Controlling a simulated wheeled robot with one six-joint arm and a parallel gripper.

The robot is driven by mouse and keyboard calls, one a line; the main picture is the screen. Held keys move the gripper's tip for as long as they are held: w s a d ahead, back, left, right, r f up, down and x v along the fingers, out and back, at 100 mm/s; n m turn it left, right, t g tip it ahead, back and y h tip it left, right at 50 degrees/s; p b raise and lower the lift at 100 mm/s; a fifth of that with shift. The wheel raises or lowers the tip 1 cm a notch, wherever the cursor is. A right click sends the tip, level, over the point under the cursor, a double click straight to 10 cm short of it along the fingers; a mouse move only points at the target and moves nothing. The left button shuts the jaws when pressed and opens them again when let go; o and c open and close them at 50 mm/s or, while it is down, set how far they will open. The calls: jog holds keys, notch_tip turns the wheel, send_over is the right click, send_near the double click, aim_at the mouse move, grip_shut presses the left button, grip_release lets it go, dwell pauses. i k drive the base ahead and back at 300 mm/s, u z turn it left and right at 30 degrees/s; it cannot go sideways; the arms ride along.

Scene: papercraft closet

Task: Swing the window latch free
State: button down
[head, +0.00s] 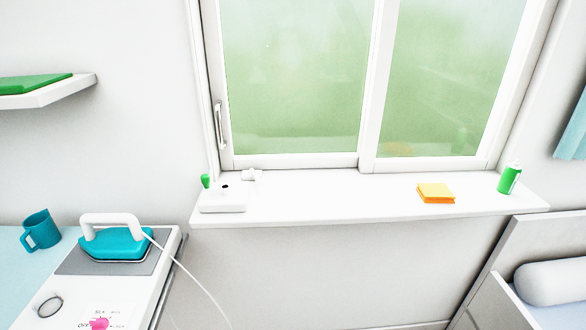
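The closed sliding window (370,80) has two pale green, cloudy panes in a white frame, above a white sill (330,207). An upright white handle (221,127) is on the left side of its frame. A small white fitting (252,174) sits low at the left, by the bottom of the frame. I cannot tell for sure which of these two is the latch. My gripper is not in view.
On the sill are a white box (224,204) with a dark hole, a green knob (206,181), an orange cloth (436,194) and a green bottle (509,179). The sill's middle is clear. A teal iron (118,247) with a white cord stands lower left, near a mug (40,230).

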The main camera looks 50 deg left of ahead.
aim_at(259, 181)
jog(key=i, duration=0.75)
jog(key=u, duration=1.8)
